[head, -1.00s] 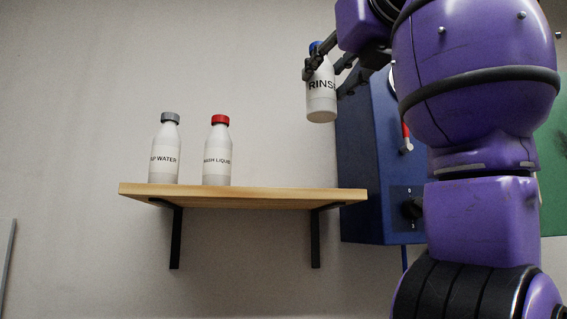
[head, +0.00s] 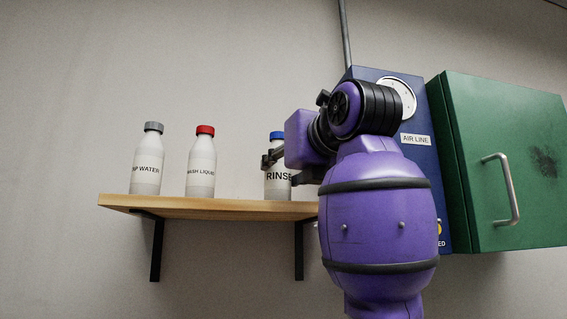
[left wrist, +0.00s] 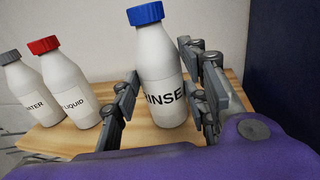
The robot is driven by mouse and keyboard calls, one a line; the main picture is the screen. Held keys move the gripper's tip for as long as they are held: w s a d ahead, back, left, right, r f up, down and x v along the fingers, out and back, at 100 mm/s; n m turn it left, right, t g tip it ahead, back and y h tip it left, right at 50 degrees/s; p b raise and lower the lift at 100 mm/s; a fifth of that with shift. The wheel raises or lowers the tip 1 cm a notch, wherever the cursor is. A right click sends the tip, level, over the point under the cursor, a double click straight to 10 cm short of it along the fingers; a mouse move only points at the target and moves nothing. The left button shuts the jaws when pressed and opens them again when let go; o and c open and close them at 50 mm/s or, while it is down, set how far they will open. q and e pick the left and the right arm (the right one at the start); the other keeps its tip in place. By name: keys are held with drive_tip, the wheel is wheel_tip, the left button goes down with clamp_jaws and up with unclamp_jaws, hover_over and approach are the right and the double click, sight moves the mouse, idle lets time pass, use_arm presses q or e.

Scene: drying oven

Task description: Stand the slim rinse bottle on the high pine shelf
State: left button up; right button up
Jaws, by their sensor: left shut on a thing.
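The slim rinse bottle (head: 277,188), white with a blue cap and a RINSE label, is upright at the right part of the pine shelf (head: 170,204). Its base is at the shelf top; whether it fully rests there I cannot tell. My left gripper (head: 280,168) is shut on the bottle's middle, coming from the right. In the left wrist view the bottle (left wrist: 160,75) stands between the two fingers (left wrist: 166,98), with the shelf board (left wrist: 60,140) below. My right gripper is not in view.
A red-capped wash liquid bottle (head: 202,165) and a grey-capped water bottle (head: 148,165) stand on the shelf to the left, with a gap before the rinse bottle. A blue air line box (head: 415,145) and a green cabinet (head: 470,160) are on the wall to the right.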

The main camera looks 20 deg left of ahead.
use_arm(q)
drive_tip(key=shift+s+d, duration=0.1)
drive_tip(key=shift+s, duration=0.05)
drive_tip(key=shift+f, duration=0.1)
drive_tip(key=o, duration=1.5)
drive_tip(key=shift+d, duration=0.15)
drive_tip(key=b+v, duration=0.1)
drive_tip(key=v, duration=1)
drive_tip(key=shift+s+d, duration=0.25)
drive_tip(key=shift+s, duration=0.05)
